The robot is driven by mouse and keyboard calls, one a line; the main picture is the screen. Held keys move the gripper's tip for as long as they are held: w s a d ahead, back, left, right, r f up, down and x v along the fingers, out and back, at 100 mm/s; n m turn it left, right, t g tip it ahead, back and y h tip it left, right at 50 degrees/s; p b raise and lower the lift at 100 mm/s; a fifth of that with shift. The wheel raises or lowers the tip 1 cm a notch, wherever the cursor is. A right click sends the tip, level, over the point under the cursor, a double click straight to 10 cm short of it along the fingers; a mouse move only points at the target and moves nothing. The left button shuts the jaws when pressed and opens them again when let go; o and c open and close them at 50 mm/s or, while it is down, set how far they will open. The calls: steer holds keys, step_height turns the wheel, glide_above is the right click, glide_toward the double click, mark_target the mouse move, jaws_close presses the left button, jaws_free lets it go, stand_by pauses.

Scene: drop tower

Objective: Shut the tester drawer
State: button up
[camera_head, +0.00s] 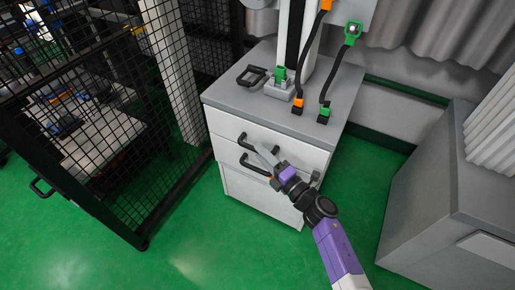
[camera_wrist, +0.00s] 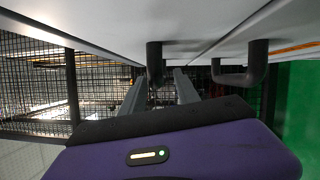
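The tester stand is a white cabinet with a grey top (camera_head: 340,95) and drawer fronts with dark bar handles. The upper handle (camera_head: 252,144) and the lower handle (camera_head: 254,164) show in the head view. The second drawer front (camera_head: 226,158) seems to stand slightly proud of the panel below; how far is hard to tell. My gripper (camera_head: 264,155) is in front of the drawers, close to the handles. In the wrist view its two grey fingers (camera_wrist: 158,88) are apart, with one dark handle (camera_wrist: 154,60) near the gap and another handle (camera_wrist: 241,76) to the right. Contact cannot be told.
A tester column with orange and green cables (camera_head: 325,90) stands on the top. A black mesh fence (camera_head: 110,130) is at the left. A grey cabinet (camera_head: 440,190) stands at the right. Green floor (camera_head: 200,240) is clear in front.

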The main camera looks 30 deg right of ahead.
steer(key=v, duration=0.5)
stand_by(0.4)
steer(key=s+a+r+m+g+h, duration=0.1)
steer(key=s+a+r+m+h, duration=0.15)
steer(key=s+m, duration=0.6)
steer(key=s+a+r+m+h, duration=0.1)
steer(key=s+r+m, duration=0.2)
steer(key=s, duration=1)
steer(key=s+a+r+m+g+h, duration=0.1)
steer(key=s+r+m, duration=0.2)
steer(key=s+m, duration=0.55)
steer(key=s+a+r+m+g, duration=0.1)
steer(key=s+r+m, duration=0.2)
steer(key=s+r, duration=0.35)
step_height(320, 180, up, 13)
steer(key=s+p, duration=0.1)
steer(key=p, duration=1.3)
steer(key=shift+s+f, duration=0.2)
steer(key=shift+s, duration=0.05)
